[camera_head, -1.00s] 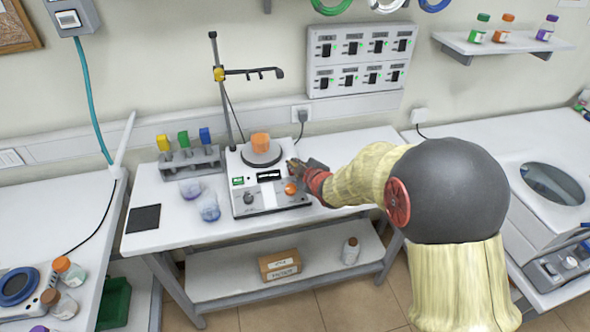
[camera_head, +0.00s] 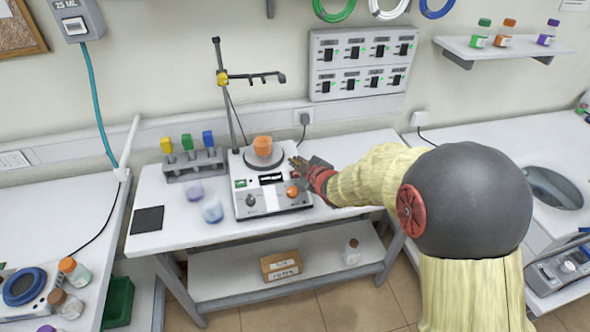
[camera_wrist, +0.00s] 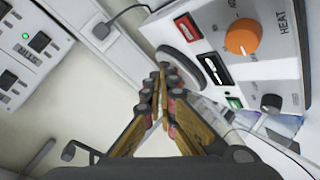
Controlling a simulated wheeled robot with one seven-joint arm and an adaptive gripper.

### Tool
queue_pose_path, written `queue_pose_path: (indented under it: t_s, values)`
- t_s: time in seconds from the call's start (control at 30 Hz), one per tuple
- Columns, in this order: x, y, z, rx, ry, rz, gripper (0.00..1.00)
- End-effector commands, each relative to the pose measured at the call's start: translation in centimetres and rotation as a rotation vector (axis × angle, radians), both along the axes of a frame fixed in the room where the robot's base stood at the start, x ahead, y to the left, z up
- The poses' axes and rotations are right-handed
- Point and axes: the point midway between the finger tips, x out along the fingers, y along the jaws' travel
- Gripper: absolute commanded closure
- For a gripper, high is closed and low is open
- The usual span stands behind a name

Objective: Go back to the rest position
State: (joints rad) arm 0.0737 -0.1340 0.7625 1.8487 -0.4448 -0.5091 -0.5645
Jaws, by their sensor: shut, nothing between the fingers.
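My gripper (camera_head: 299,163) is at the right side of the hotplate (camera_head: 241,210), level with its top plate and behind the orange knob (camera_head: 292,191) in the head view. In the wrist view, my gripper (camera_wrist: 165,85) has its fingers drawn together and empty. The hotplate's front panel (camera_wrist: 255,75) fills the upper right there, with the orange heat knob (camera_wrist: 243,37). The fingertips look close to the hotplate's edge, but I cannot tell the gap.
A stand (camera_head: 226,90) with a clamp rises behind the hotplate. A pipette rack (camera_head: 192,165) and two blurred glass vessels (camera_head: 212,211) are on its left. A switch panel (camera_head: 363,63) hangs on the wall behind. A side bench (camera_head: 485,140) is at the right.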

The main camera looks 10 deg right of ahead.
Motion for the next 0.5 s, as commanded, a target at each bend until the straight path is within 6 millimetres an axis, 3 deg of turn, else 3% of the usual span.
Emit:
queue_pose_path:
  t_s: [0.2, 0.33, 0.43, 0.5]
  values:
    - [0.0, 0.0, 0.0, 0.008, 0.001, -0.004, 1.00]
    - [-1.0, -1.0, -2.1, 0.042, 0.095, -0.063, 1.00]
    - [-4.1, -2.6, -6.3, 0.087, 0.262, -0.171, 1.00]
    - [-7.2, -3.9, -7.9, 0.125, 0.386, -0.272, 1.00]
